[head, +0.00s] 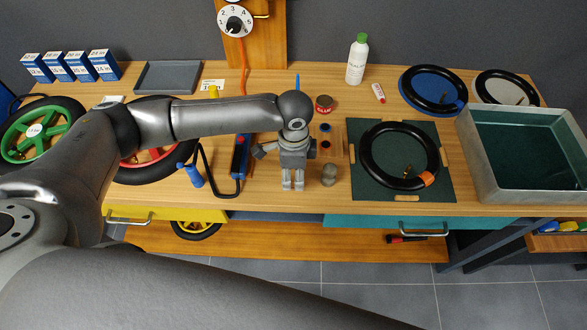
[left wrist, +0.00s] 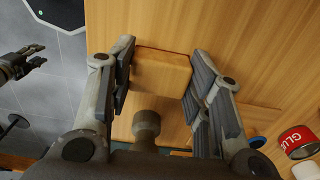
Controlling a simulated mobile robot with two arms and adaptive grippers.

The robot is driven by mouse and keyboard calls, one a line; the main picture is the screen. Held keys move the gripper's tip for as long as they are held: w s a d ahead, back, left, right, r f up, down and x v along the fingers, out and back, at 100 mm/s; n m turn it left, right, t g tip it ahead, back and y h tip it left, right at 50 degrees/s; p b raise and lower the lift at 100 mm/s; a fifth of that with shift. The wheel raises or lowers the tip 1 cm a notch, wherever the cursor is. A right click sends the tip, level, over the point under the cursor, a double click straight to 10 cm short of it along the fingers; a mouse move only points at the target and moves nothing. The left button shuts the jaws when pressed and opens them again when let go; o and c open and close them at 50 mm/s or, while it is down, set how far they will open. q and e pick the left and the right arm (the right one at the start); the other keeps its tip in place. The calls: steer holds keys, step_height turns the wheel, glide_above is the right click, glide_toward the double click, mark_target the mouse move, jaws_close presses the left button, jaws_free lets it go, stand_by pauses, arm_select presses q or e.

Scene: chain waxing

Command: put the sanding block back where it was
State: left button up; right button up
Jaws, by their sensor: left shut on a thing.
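The sanding block is a plain orange-tan block (left wrist: 162,72) between the fingers of my left gripper (left wrist: 160,85) in the left wrist view. My left gripper is shut on it, with a finger pad at each side. In the head view my left gripper (head: 293,182) points down over the front middle of the workbench, and the block is hidden there. I cannot tell whether the block touches the wood. My right gripper (left wrist: 32,60) shows small at the left wrist view's left edge, over the floor, its fingers apart and empty.
A grey cylinder (head: 329,174) stands just right of my left gripper. A red tin (head: 323,103) and a wooden holder (head: 327,151) are behind it. A green mat (head: 372,186) with a black tyre lies right. A blue tool (head: 240,157) lies left. The bench's front edge is close.

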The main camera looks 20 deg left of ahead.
mark_target(294, 173)
arm_select(q)
steer(key=shift+f, duration=0.1)
steer(key=o, duration=0.9)
steer(key=shift+o, duration=0.8)
step_height(294, 173, up, 12)
steer(key=b, duration=0.3)
